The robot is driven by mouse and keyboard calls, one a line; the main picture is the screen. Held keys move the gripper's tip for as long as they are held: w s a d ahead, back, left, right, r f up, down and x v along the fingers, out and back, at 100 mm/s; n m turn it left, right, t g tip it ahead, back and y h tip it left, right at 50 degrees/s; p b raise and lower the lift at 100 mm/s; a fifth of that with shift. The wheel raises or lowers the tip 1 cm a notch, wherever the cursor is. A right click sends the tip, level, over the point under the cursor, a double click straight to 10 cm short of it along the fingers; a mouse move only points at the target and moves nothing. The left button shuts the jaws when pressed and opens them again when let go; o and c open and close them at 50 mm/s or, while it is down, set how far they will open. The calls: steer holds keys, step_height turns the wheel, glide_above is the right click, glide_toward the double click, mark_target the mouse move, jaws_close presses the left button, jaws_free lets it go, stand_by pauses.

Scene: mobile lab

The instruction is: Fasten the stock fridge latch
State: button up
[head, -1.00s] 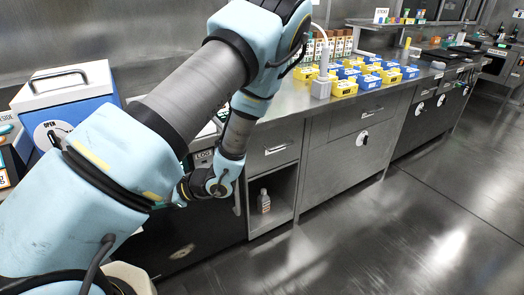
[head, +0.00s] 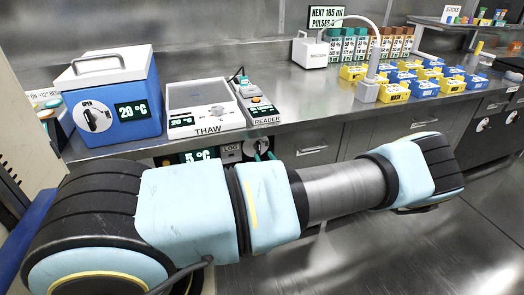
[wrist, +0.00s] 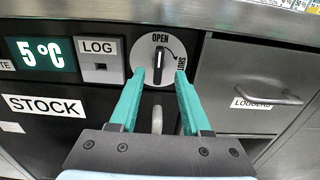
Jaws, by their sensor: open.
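The stock fridge (wrist: 45,105) has a black front with a STOCK label and a 5 °C display in the wrist view. Its latch (wrist: 161,64) is a round pale dial with a dark knob standing upright, at the OPEN mark; SHUT is marked on the right. My gripper (wrist: 169,76) is open and empty, its two teal fingers pointing at the dial with the knob between their tips in the picture. Whether they touch the dial I cannot tell. In the head view the fridge display (head: 198,156) shows above my arm, which hides most of the fridge front.
A LOG box (wrist: 99,62) sits left of the dial. A drawer with a bar handle (wrist: 268,95) is to the right, and the steel counter edge (wrist: 240,14) runs above. On the counter stand a blue cooler (head: 115,110), a THAW unit (head: 203,107) and a reader (head: 256,102).

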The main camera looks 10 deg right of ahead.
mark_target(259, 149)
steer(key=shift+w+a, duration=0.2)
steer(key=shift+w, duration=0.9)
steer(key=shift+w+a, duration=0.15)
steer(key=shift+w, duration=0.9)
jaws_close()
